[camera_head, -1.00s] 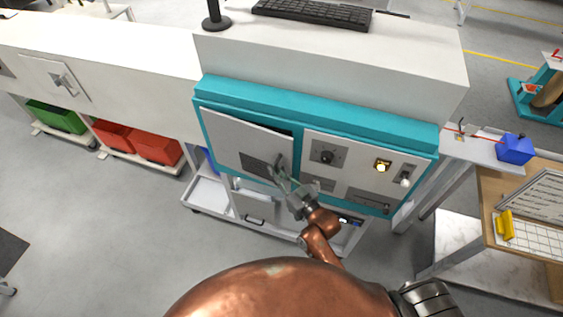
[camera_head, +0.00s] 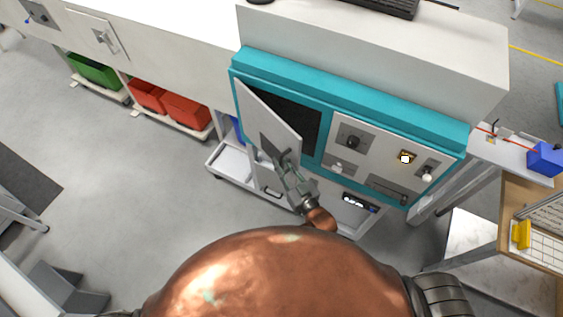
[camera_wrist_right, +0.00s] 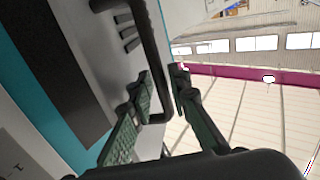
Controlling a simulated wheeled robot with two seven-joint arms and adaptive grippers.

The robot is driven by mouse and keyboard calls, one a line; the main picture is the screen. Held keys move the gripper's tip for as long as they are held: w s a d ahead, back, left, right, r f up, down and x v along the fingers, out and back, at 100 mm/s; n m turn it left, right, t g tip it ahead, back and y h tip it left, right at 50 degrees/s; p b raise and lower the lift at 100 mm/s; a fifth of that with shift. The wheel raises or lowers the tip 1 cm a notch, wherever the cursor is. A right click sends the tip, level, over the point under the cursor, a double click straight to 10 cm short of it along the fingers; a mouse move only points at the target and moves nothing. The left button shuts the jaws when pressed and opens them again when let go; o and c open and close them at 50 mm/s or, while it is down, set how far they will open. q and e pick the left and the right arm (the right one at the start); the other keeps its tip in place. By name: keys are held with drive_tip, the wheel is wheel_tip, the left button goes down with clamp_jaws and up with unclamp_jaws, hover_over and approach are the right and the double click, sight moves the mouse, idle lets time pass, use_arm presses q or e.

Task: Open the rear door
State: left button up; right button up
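The door (camera_head: 266,122) is a white-grey panel on the left half of a teal-framed cabinet front (camera_head: 345,99). It is hinged on its left side and stands partly open, with the dark opening (camera_head: 292,110) showing behind it. Its black bar handle (camera_wrist_right: 150,50) shows in the right wrist view. My right gripper (camera_head: 284,160) is at the door's free edge. In the right wrist view its two fingers (camera_wrist_right: 161,88) are closed around the handle bar, one on each side. My left gripper is out of view.
Right of the opening, a fixed panel (camera_head: 375,150) carries knobs and a lit yellow button (camera_head: 406,157). A white trolley (camera_head: 232,160) stands below. Red bins (camera_head: 186,110) and a green bin (camera_head: 95,70) are at left.

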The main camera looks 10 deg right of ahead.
drive_tip(key=v, duration=1.2)
